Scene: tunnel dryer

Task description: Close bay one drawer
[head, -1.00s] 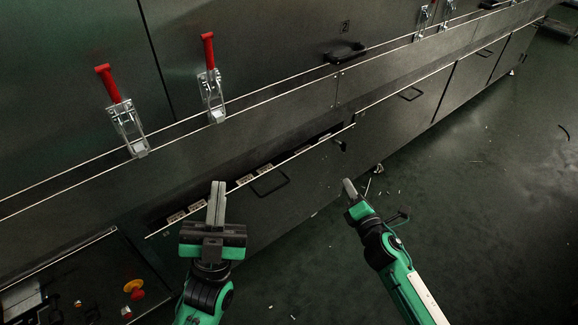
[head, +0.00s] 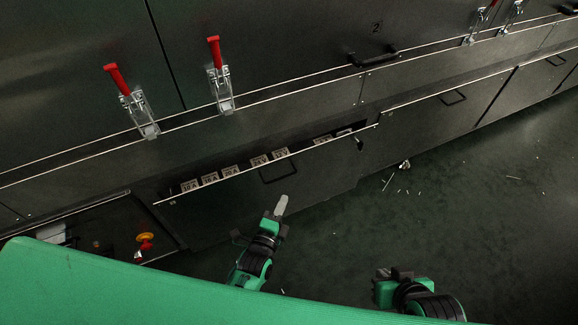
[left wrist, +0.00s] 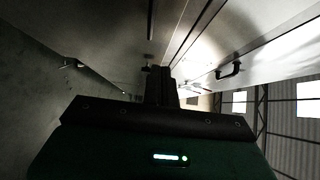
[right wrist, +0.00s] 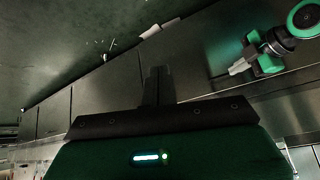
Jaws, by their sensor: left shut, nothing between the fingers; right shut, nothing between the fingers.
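The bay one drawer (head: 225,209) is the dark front at the lower middle of the head view. It stands partly open, with several labelled blocks (head: 232,172) in the gap behind its top edge. A dark bar handle (head: 278,173) is on its front. My left gripper (head: 281,205) is shut and empty, just in front of the drawer below the handle; contact cannot be told. It also shows in the right wrist view (right wrist: 238,68). My right gripper (head: 394,274) is shut and empty, over the floor to the right; its fingers show in the right wrist view (right wrist: 157,86).
Red-handled toggle clamps (head: 133,100) are on the panel above the drawer. A shut neighbouring front with a handle (head: 452,98) lies to the right. A red and yellow knob (head: 145,241) is at the lower left. Open floor (head: 440,200) has small scraps. My green arm link covers the bottom left.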

